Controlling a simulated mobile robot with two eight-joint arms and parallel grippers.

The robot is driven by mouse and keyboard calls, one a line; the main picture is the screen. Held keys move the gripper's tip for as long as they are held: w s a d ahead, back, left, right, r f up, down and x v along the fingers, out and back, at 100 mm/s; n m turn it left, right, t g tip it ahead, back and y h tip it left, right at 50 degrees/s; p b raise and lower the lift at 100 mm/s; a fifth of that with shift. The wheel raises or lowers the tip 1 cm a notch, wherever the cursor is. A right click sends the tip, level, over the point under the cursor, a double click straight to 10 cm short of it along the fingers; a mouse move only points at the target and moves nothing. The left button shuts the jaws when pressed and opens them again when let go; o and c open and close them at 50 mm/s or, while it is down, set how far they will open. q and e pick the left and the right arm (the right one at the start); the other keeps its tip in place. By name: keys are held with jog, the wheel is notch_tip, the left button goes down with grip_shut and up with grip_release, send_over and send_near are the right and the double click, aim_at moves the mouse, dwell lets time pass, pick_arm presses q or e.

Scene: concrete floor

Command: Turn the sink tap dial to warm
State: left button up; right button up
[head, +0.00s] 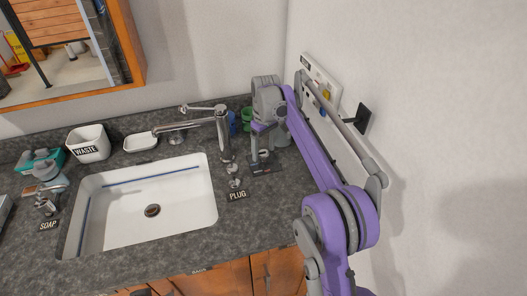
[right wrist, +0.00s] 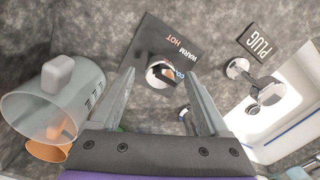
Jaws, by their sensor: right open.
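The tap dial (right wrist: 161,74) is a round chrome knob on a black plate (right wrist: 172,45) marked WARM, HOT and a partly hidden blue word. In the head view the plate (head: 266,170) lies on the counter right of the tap (head: 222,130). My right gripper (head: 258,152) points down over the dial. In the right wrist view its open fingers (right wrist: 159,76) appear on either side of the dial. I cannot tell whether they touch it. My left gripper is not in view.
The white sink (head: 200,215) is left of the dial. A plug knob (right wrist: 265,88) with a PLUG label (right wrist: 260,42) stands close by. A grey-green cup (right wrist: 35,110) and an orange cup (right wrist: 48,152) are left in the wrist view. The wall (head: 430,130) bounds the right side.

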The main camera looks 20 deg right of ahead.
jog(key=shift+f, duration=0.25)
grip_shut()
dwell(0.3)
jog(key=shift+r+n, duration=0.1)
jog(key=shift+n, duration=0.2)
jog(key=n+p, duration=0.1)
jog(key=n, duration=0.2)
jog(key=shift+n, duration=0.4)
jog(key=shift+n+p, duration=0.7)
jog(key=shift+n, duration=1.5)
